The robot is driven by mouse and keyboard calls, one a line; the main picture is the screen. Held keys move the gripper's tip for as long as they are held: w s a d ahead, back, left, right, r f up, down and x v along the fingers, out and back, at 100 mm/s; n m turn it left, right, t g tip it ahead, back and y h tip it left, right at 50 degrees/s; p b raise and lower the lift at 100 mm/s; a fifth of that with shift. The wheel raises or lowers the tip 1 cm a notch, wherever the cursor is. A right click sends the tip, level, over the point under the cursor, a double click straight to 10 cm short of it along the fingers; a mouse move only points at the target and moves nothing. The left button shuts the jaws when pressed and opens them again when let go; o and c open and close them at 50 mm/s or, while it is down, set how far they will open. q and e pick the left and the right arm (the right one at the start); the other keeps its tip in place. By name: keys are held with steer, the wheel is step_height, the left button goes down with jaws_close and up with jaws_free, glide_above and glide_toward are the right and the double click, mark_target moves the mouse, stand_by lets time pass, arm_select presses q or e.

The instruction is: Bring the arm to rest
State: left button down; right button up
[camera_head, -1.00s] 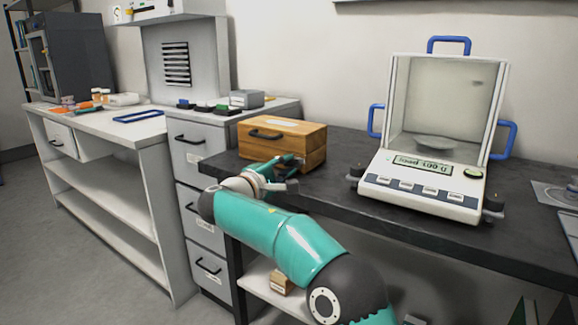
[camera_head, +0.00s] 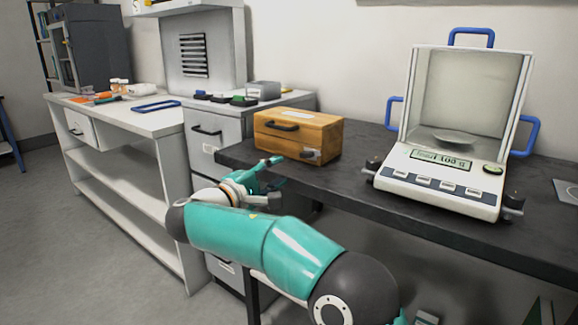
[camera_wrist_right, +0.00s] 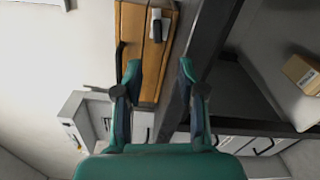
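My right arm comes in from the bottom of the head view. Its teal right gripper (camera_head: 273,178) is in front of the black table's near edge, below and apart from the wooden box. The right wrist view shows the two fingertips (camera_wrist_right: 160,68) spread wide with nothing held between them. The wooden box (camera_head: 290,145), with a dark handle on its front, sits on the black table (camera_head: 350,180); it also shows beyond the fingers in the right wrist view (camera_wrist_right: 134,25). My left gripper is in neither current view.
A balance (camera_head: 452,140) with blue handles stands on the black table, right of the box. A grey drawer cabinet (camera_head: 207,130) and a white bench (camera_head: 130,122) stand to the left. Open floor is at left.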

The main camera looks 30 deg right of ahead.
steer(key=shift+v, duration=1.05)
steer(key=shift+r, duration=0.1)
